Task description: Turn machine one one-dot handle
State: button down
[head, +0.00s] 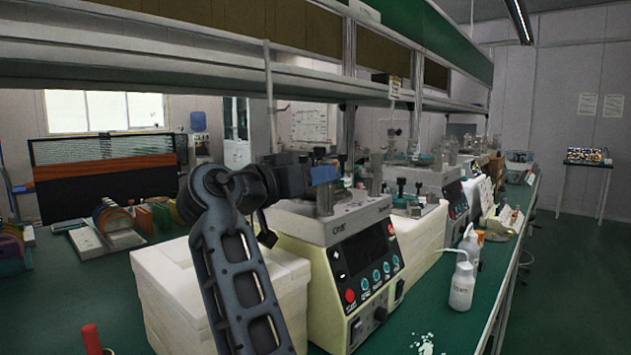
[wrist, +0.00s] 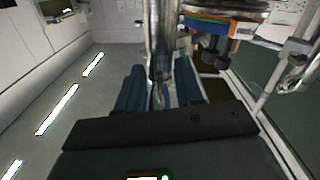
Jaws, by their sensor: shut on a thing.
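The nearest lapping machine (head: 345,270) is cream with a grey top and a tilted dark control panel on its front. My gripper (head: 325,182) reaches over its top from the left, with a blue finger pad at the metal fittings there. In the wrist view, the blue fingers of my gripper (wrist: 158,95) close around a shiny metal part (wrist: 162,45), which fits a handle on the machine's top. The fingers hide most of the held part. No dot mark on it can be made out.
A white block-like box (head: 165,290) stands left of the machine, behind my arm. A white wash bottle (head: 462,285) stands to its right on the green bench (head: 415,310). More machines (head: 425,180) line up behind. A shelf (head: 200,75) runs overhead.

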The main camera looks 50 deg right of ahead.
dwell(0.4)
jog(key=c, duration=1.1)
grip_release()
jog(key=shift+a, duration=3.9)
